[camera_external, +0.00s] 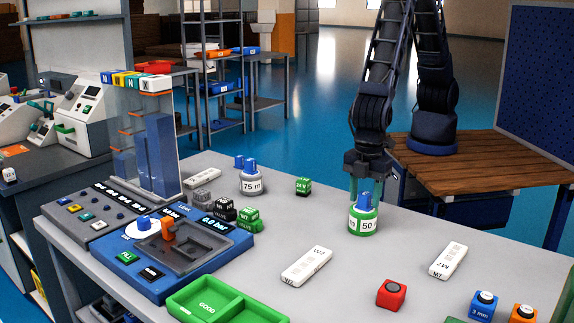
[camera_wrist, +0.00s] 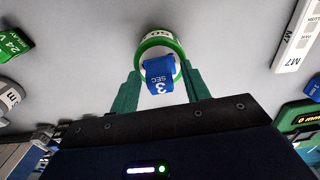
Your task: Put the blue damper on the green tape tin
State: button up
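The green tape tin (camera_external: 363,222) stands on the grey bench, with a white band marked 50. The blue damper (camera_external: 365,201) is upright at the top of this tin. In the wrist view, the damper (camera_wrist: 160,75), marked "3 SEC", overlaps the opening of the green-rimmed tin (camera_wrist: 157,38). I cannot tell how deep it sits. My gripper (camera_external: 365,182) points down just above the tin. In the wrist view, the green fingers of my gripper (camera_wrist: 161,78) are apart on either side of the damper, with visible gaps.
A second tin (camera_external: 252,184), marked 75 m, carries blue pieces at the back. White blocks (camera_external: 307,265) and (camera_external: 448,261), a red block (camera_external: 391,294) and a green tray (camera_external: 215,304) lie nearer. A blue test station (camera_external: 165,280) stands left. Bench around the tin is clear.

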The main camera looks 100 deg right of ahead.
aim_at(364, 192)
notch_tip(364, 192, up, 12)
jog(key=shift+r, duration=0.15)
dwell(0.6)
jog(key=s+d+r+m+t, duration=0.1)
jog(key=d+r, duration=0.5)
jog(key=d, duration=0.4)
jog(key=d+r+m, duration=0.2)
jog(key=d+r, duration=0.3)
jog(key=d, duration=0.4)
jog(key=s+d+r+m+t, duration=0.1)
jog(key=d+r, duration=0.5)
jog(key=d, duration=0.4)
jog(key=s+d+r+m+t, duration=0.2)
jog(key=s+d+m, duration=0.3)
jog(key=s+d, duration=1.2)
jog(key=shift+s+d+r+t, duration=0.2)
jog(key=shift+d+r+t, duration=0.1)
jog(key=shift+d, duration=0.15)
